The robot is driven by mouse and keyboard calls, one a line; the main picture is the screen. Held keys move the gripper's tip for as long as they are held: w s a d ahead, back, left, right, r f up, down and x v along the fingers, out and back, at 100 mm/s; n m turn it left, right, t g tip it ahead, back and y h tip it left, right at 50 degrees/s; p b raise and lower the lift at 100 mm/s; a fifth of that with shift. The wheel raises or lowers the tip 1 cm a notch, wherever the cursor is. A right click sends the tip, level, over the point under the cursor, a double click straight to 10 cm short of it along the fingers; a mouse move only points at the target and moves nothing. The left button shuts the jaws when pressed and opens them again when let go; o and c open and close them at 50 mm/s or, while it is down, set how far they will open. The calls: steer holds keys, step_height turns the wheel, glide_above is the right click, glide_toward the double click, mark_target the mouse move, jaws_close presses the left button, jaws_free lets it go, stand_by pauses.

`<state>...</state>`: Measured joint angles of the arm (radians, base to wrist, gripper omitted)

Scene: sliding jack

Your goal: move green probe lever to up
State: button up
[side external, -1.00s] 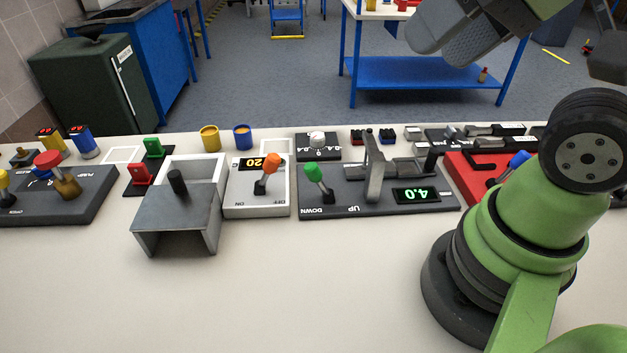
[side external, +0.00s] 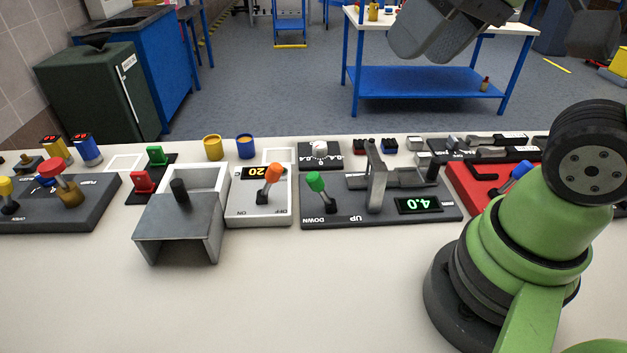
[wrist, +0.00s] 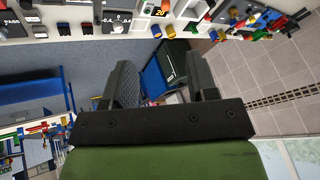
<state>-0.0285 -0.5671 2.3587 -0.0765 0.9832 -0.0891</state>
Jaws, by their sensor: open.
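The green-knobbed probe lever (side external: 315,181) stands on a dark grey panel (side external: 285,218) in the middle of the bench in the side view. Its stem leans left, toward the DOWN label; the UP label is to the right of it. The panel's green display (side external: 418,205) reads 4.0, turned over. My gripper (wrist: 160,82) is open and empty in the wrist view, its two dark fingers apart. In the side view, a grey part of my arm hangs at the top, well above the bench and apart from the lever. I cannot make out the lever in the wrist view.
A grey metal probe bracket (side external: 377,180) stands just right of the lever. An orange lever (side external: 271,175) on a white box is close on its left, beside a grey open-fronted cover (side external: 178,225). A red panel (side external: 470,185) lies right. The bench front is clear.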

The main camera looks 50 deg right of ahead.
steer(key=w+f+n+g+h, duration=0.1)
steer(key=w+n+g, duration=0.25)
steer(key=w, duration=0.35)
steer(key=n+g+h, duration=0.4)
steer(key=n+g, duration=0.2)
glide_toward(312, 174)
steer(key=f, duration=0.1)
steer(key=x, duration=0.9)
steer(key=shift+s+d+f, duration=0.15)
steer(key=shift+s+f, duration=0.05)
jaws_close()
